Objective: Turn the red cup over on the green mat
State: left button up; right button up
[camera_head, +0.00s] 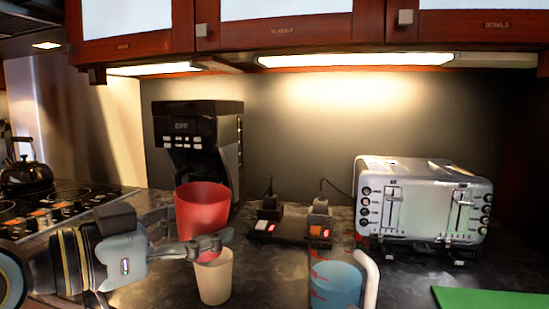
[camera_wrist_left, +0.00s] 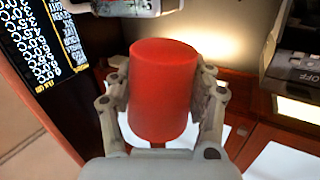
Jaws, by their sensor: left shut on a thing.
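The red cup (camera_head: 203,207) is held up above the counter in the head view, upright with its wider rim at the top. My left gripper (camera_head: 196,238) comes in from the left and is shut on the cup's lower part. In the left wrist view, which is turned upside down, the red cup (camera_wrist_left: 163,95) sits between both fingers of the left gripper (camera_wrist_left: 163,90), its flat base toward the picture's top. The green mat (camera_head: 490,299) lies at the bottom right corner of the head view, partly cut off. My right gripper is not in view.
A beige cup (camera_head: 214,277) stands just below the red cup. A blue measuring cup (camera_head: 335,287) with a pale handle stands between it and the mat. Behind are a coffee maker (camera_head: 200,140), a power strip (camera_head: 290,232) and a toaster (camera_head: 425,205). Cabinets hang above.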

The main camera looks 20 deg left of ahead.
aim_at(199, 185)
pick_arm(q)
notch_tip(199, 185, up, 7)
jog(key=p, duration=0.5)
jog(key=shift+f, duration=0.1)
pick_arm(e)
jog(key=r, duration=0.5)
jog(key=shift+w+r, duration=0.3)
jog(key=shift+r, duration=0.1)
pick_arm(q)
jog(key=shift+f, duration=0.1)
jog(key=m+b, duration=0.4)
jog(key=b, duration=0.1)
jog(key=shift+f+y, duration=0.3)
jog(key=shift+f, duration=0.05)
jog(key=shift+r+m, duration=0.15)
jog(key=shift+m, duration=0.55)
jog(key=shift+r, duration=0.25)
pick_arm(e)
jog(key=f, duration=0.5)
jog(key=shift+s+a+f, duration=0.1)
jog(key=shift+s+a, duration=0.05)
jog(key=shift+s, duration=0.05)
